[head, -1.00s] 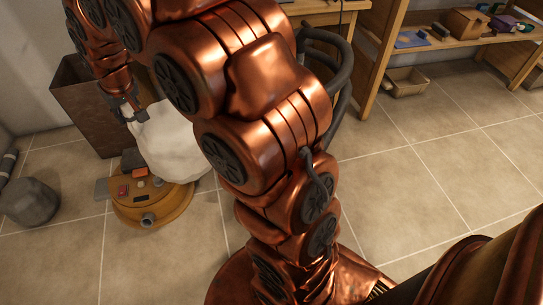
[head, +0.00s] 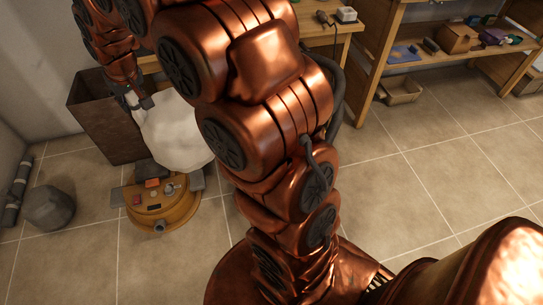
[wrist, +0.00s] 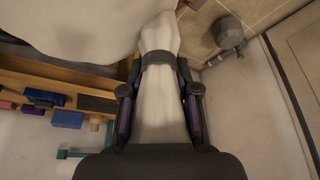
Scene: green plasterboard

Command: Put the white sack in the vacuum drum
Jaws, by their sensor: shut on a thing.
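The white sack (head: 176,137) hangs from my gripper (head: 143,104), partly hidden by my arm in the head view. In the wrist view its pale neck (wrist: 160,60) runs between the two fingers of my gripper (wrist: 160,92), which are shut on it. The sack's broad body (wrist: 65,28) fills the upper left there. The yellow-orange vacuum drum (head: 165,212) stands on the floor just below the sack in the head view. The sack overlaps its back edge in the picture. I cannot tell whether they touch, and the drum's inside is not visible.
A tall brown bin (head: 100,115) stands behind the drum. A dark grey rounded object (head: 48,206) lies on the floor to its left. A wooden workbench (head: 318,38) and a shelf with small items (head: 455,45) stand behind. The tiled floor at right is clear.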

